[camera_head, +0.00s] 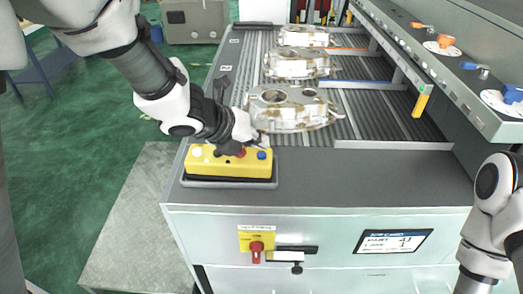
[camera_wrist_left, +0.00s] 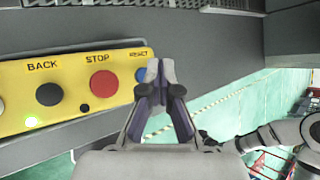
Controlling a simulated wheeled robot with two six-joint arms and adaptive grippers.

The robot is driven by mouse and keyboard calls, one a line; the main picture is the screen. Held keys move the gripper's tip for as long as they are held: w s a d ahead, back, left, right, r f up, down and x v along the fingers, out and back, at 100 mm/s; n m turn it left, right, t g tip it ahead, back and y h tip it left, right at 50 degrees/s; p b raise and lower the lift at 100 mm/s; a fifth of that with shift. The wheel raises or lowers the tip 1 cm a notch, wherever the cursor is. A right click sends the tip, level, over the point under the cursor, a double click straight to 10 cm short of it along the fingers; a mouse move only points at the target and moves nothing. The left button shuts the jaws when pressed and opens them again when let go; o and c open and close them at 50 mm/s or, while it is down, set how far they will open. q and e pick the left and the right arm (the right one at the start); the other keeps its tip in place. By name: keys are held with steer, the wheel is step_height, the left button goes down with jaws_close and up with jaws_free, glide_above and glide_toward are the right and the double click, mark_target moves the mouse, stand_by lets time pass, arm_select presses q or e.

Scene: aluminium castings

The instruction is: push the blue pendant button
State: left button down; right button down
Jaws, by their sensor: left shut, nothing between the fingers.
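The yellow pendant (camera_head: 225,168) lies at the near left corner of the grey worktop. Its blue button (camera_head: 261,155) is at the right end, beside the red button (camera_head: 240,153). My right gripper is not clearly visible.
Several metal castings (camera_head: 290,108) sit on the ribbed conveyor bed behind the pendant. The worktop (camera_head: 360,172) right of the pendant is clear. A yellow panel with a red switch (camera_head: 256,246) and a small display (camera_head: 393,241) are on the front face.

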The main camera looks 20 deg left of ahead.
mark_target(259, 155)
arm_select(q)
step_height(259, 155, up, 5)
steer(key=p, duration=0.4)
steer(key=shift+p, duration=0.35)
stand_by(0.5)
